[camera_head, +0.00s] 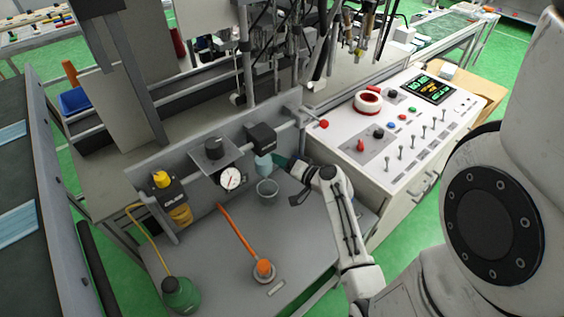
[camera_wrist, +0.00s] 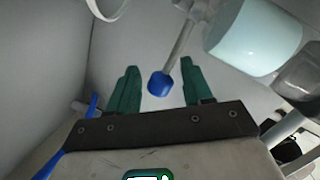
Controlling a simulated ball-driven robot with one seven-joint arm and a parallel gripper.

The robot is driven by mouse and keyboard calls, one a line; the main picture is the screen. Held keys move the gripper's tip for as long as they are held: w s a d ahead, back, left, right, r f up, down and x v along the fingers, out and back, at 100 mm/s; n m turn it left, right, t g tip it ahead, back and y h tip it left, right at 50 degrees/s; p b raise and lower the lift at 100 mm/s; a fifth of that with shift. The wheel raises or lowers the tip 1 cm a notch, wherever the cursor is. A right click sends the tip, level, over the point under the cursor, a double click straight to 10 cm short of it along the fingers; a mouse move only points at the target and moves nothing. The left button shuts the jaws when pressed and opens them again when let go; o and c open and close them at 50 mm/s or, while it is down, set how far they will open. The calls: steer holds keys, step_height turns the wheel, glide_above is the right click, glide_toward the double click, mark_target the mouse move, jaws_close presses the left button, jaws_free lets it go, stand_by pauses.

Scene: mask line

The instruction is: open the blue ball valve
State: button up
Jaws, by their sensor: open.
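In the wrist view my gripper (camera_wrist: 159,67) is open, with its two green fingers apart. A grey metal lever with a blue end grip (camera_wrist: 160,84), seemingly the blue ball valve's handle, reaches down between the fingers. The grip shows a gap on both sides, though I cannot tell its depth relative to the fingertips. The valve body is not clearly visible. In the head view my gripper (camera_head: 287,164) is at the panel's right end, beside a pale blue bowl (camera_head: 263,166). I cannot make out the valve handle there.
The pale blue bowl (camera_wrist: 255,36) is close right of the fingers in the wrist view. A control console (camera_head: 405,125) stands right.

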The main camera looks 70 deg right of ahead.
steer(key=shift+c, duration=0.5)
steer(key=shift+f, duration=0.1)
jaws_close()
